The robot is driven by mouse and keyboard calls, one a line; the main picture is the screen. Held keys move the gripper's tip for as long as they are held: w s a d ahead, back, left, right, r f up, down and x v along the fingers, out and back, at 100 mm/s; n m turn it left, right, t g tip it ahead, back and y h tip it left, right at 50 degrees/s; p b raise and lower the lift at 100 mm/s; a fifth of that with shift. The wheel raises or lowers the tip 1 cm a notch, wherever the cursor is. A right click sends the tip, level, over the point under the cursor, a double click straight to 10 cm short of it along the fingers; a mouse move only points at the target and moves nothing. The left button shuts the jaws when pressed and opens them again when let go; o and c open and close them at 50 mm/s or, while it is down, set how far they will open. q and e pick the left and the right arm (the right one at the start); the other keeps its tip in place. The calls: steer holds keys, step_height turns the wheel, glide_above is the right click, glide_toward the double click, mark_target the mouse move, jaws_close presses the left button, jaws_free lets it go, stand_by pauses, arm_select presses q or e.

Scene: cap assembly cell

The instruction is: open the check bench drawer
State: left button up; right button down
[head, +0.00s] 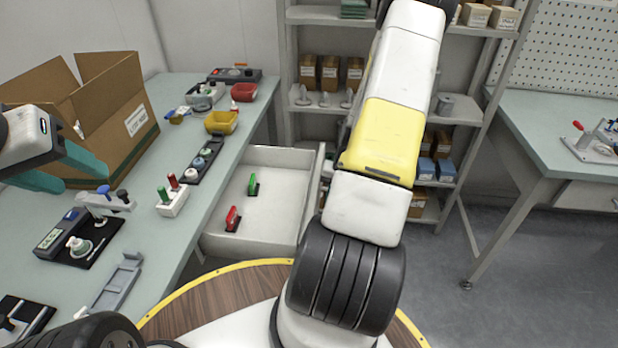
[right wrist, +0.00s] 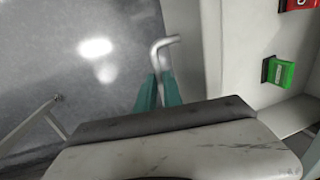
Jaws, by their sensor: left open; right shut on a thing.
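The check bench drawer (head: 279,208) stands pulled out from under the bench in the head view. A red-handled thing (head: 233,219) and a green-handled thing (head: 253,185) lie in it. In the right wrist view, my right gripper (right wrist: 158,91) is shut on the drawer's bent metal handle (right wrist: 166,43), beside the pale drawer front (right wrist: 207,50). In the head view my right arm hides this gripper and the handle. My left gripper (head: 72,172) is open and empty above the bench, in front of the cardboard box.
A shelf rack (head: 310,120) stands behind the drawer. Another bench (head: 540,125) is at right, with clear floor before it.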

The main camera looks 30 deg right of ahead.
steer(key=c, duration=1.5)
jaws_free()
step_height(320, 180, up, 8)
steer(key=d, duration=0.1)
steer(key=shift+s+d+f, duration=0.15)
steer(key=shift+s, duration=0.3)
